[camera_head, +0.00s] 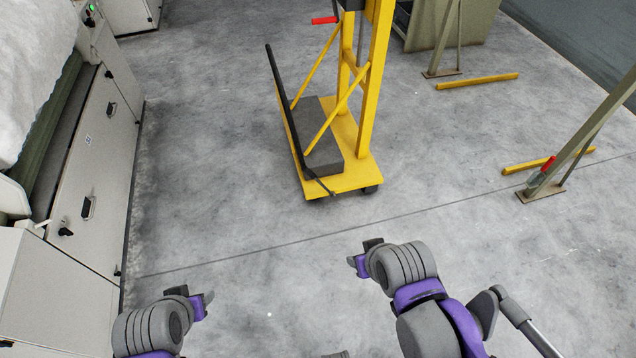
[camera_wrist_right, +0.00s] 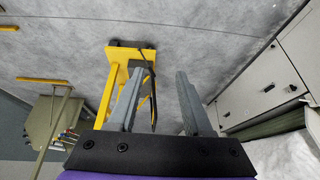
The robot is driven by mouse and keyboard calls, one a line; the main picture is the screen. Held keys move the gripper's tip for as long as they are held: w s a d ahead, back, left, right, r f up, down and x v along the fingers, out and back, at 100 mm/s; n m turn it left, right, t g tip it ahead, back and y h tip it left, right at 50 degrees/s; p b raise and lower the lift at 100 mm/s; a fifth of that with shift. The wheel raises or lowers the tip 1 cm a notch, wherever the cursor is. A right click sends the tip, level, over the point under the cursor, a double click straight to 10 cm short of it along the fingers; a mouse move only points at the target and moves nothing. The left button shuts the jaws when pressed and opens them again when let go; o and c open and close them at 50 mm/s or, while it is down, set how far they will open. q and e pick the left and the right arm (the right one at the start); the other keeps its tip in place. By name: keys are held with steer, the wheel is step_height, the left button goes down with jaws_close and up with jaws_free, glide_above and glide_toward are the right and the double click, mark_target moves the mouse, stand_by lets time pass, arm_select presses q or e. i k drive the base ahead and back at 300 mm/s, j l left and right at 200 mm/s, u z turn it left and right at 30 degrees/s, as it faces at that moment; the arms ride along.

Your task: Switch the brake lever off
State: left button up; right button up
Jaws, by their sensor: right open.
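A yellow wheeled stand (camera_head: 350,178) is on the floor ahead. A long black bar (camera_head: 278,78) rises along its left side and looks like the brake lever; it leans, its upper end free. A red handle (camera_head: 324,20) is on the mast. My right gripper (camera_head: 362,256) is open, empty and well short of the stand. In the right wrist view, its spread fingers (camera_wrist_right: 159,72) partly cover the stand (camera_wrist_right: 122,50) and the bar (camera_wrist_right: 153,95). My left gripper (camera_head: 196,298) is low at the left, touching nothing visible; its jaw opening is unclear.
A pale machine cabinet (camera_head: 95,150) lines the left side. At the right, a green post (camera_head: 590,130) with a red-handled part (camera_head: 545,168) stands by a yellow floor bar (camera_head: 525,165). The floor (camera_head: 240,235) before the stand is clear.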

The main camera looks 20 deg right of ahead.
mark_target(305, 168)
steer(key=i+j+z, duration=0.2)
steer(key=i+j, duration=0.2)
steer(key=i+j+z, duration=0.25)
steer(key=i+j, duration=0.15)
steer(key=i+j+z, duration=0.2)
steer(key=i+j, duration=0.15)
steer(key=j, duration=0.2)
